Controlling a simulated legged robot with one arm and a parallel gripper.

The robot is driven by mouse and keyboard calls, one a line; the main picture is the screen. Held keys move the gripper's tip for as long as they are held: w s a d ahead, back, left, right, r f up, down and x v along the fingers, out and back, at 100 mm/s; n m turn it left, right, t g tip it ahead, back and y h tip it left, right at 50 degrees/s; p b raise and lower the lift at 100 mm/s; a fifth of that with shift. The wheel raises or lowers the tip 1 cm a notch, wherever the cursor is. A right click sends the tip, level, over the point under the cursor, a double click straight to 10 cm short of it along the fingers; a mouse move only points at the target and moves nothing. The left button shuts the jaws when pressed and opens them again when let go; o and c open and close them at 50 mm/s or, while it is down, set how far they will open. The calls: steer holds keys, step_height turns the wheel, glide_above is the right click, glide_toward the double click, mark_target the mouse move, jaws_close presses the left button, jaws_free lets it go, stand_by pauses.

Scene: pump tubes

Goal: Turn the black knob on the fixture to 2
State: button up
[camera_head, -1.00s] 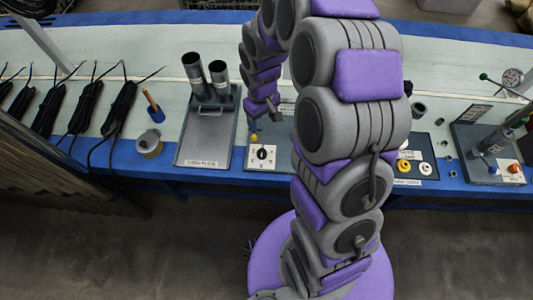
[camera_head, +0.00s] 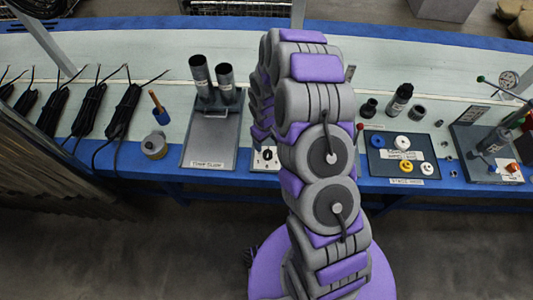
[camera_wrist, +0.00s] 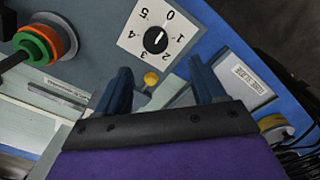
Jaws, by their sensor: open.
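The black knob (camera_wrist: 155,40) sits on a white dial plate (camera_wrist: 132,38) with numbers around it, including 0, 1, 2 and 5. A pale mark shows on the knob, but I cannot tell surely which number it points to. In the head view the knob (camera_head: 266,155) shows just left of my arm, its plate partly covered. My gripper (camera_wrist: 160,64) is open and empty in the wrist view. Its two dark blue fingers reach toward the plate, with the knob beyond the fingertips. A small yellow button (camera_wrist: 151,79) shows between the fingers. My arm hides the gripper in the head view.
In the wrist view, an orange and green round part (camera_wrist: 40,45) is at upper left. In the head view, a grey tray with two dark tubes (camera_head: 208,140) stands left of the fixture. A panel with coloured rings (camera_head: 405,178) lies right of my arm.

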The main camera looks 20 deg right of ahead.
mark_target(268, 153)
steer(key=f, duration=0.3)
steer(key=d+f+b, duration=0.1)
steer(key=f, duration=0.5)
steer(key=shift+d+b, duration=0.35)
steer(key=shift+b, duration=0.05)
steer(key=shift+a+f, duration=0.1)
steer(key=shift+f, duration=0.1)
steer(key=shift+a+f, duration=0.15)
steer(key=shift+a, duration=0.5)
steer(key=shift+d, duration=0.55)
steer(key=c, duration=0.4)
steer(key=shift+a, duration=0.25)
steer(key=c, duration=0.6)
steer(key=shift+c, duration=0.2)
